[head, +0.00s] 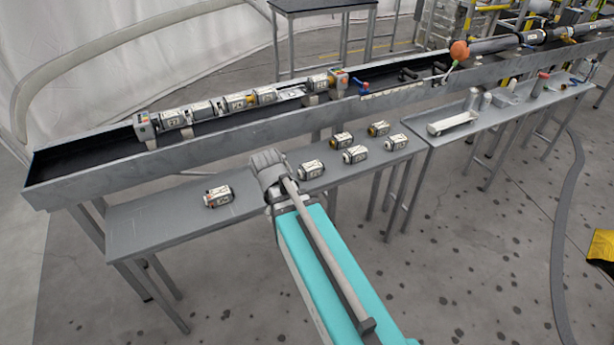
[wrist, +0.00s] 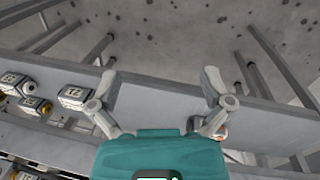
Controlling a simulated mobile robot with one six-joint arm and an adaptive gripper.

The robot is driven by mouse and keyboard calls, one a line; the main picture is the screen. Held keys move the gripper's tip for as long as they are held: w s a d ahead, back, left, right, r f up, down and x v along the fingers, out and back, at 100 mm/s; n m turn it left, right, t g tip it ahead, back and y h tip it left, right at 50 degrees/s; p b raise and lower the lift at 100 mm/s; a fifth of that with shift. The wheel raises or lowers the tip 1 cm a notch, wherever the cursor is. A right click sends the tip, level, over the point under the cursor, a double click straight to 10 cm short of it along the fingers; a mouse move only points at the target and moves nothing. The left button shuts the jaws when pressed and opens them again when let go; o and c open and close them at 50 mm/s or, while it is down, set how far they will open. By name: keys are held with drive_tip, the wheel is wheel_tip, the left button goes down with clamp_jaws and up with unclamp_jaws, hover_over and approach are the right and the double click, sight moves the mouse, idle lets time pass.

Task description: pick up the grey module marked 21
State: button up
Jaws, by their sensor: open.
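Several small grey-white modules with dark bands lie on a low grey bench (head: 150,222). One module (head: 218,197) lies alone left of my arm's end; others, such as the nearest module (head: 311,169), lie to its right. Their numbers are too small to read, so I cannot tell which is marked 21. In the wrist view, my gripper (wrist: 158,78) is open and empty over the bench (wrist: 165,98). A module (wrist: 75,97) lies left of the left finger. Another is mostly hidden behind the right finger. The fingertips are hidden in the head view.
A long grey trough (head: 230,133) runs behind the bench, holding a row of joined modules (head: 205,110). A second bench to the right bears a white tray (head: 453,123) and small cylinders. An orange ball (head: 459,50) stands at the trough. Bench space left of my arm is mostly clear.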

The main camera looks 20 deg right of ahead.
drive_tip(key=w+d+f+n+h+b, duration=0.4)
drive_tip(key=w+f+n+h+b, duration=0.25)
drive_tip(key=w, duration=0.45)
drive_tip(key=n+h+b, duration=0.4)
drive_tip(key=n+b, duration=0.5)
approach(298, 172)
drive_tip(key=shift+s+a+f+m+t, duration=0.1)
drive_tip(key=shift+s+f+m+t, duration=0.2)
drive_tip(key=shift+s+f, duration=0.5)
drive_tip(key=shift+w+r+n+h, duration=0.4)
drive_tip(key=shift+w+n+h, duration=0.15)
drive_tip(key=shift+h, duration=0.1)
drive_tip(key=shift+b, duration=0.3)
drive_tip(key=b+x, duration=0.3)
drive_tip(key=x, duration=0.4)
drive_tip(key=shift+f, duration=0.2)
drive_tip(key=shift+d+f, duration=0.15)
drive_tip(key=shift+d, duration=0.55)
